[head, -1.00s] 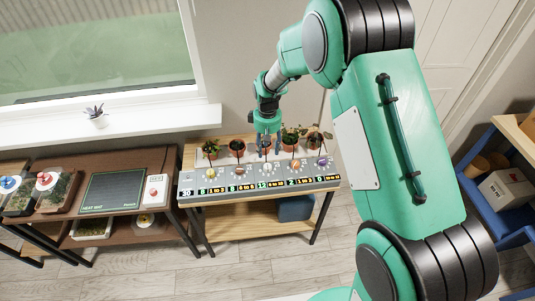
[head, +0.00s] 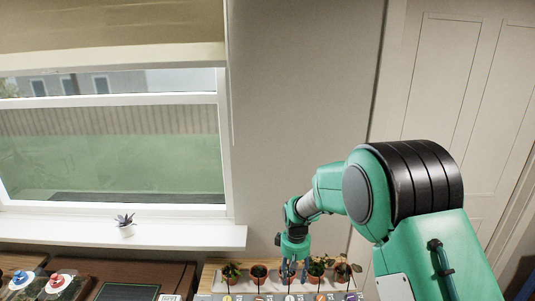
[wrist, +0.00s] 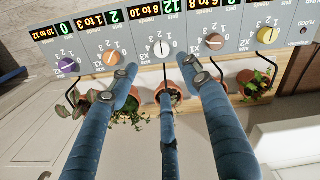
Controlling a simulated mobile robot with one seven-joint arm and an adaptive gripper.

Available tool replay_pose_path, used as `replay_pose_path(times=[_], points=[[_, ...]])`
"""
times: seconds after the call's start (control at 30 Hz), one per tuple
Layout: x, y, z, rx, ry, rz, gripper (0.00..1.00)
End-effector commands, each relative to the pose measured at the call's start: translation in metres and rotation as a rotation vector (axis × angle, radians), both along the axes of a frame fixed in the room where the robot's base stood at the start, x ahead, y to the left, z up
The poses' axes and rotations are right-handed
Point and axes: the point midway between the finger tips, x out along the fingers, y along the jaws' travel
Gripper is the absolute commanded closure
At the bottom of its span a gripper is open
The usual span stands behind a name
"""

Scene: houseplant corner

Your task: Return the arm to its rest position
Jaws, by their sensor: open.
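My gripper (head: 291,274) hangs at the end of my green arm, above the row of potted plants in the head view. In the wrist view its blue fingers (wrist: 165,110) are spread apart with nothing between them. Past the fingertips is a grey control panel (wrist: 185,30) with several knobs and numbered labels. A white knob (wrist: 162,48) shows between the fingers, beyond their tips. Whether a fingertip touches the panel or a pot I cannot tell.
Small potted plants (head: 317,268) stand in a row behind the panel, close around my gripper. A window (head: 110,140) with a sill is at the left. A panelled door (head: 455,110) is at the right.

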Motion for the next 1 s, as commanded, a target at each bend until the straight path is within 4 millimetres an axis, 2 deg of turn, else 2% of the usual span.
replay_pose_path(times=[0.17,0.37,0.5,0.7,1.0], points=[[-0.012,-0.010,0.045,0.007,-0.036,-0.038,0.52],[-0.039,-0.024,0.108,0.016,-0.085,-0.100,0.52],[-0.063,-0.035,0.149,0.025,-0.120,-0.146,0.52],[-0.102,-0.050,0.200,0.038,-0.171,-0.210,0.52],[-0.169,-0.070,0.262,0.061,-0.247,-0.306,0.52]])
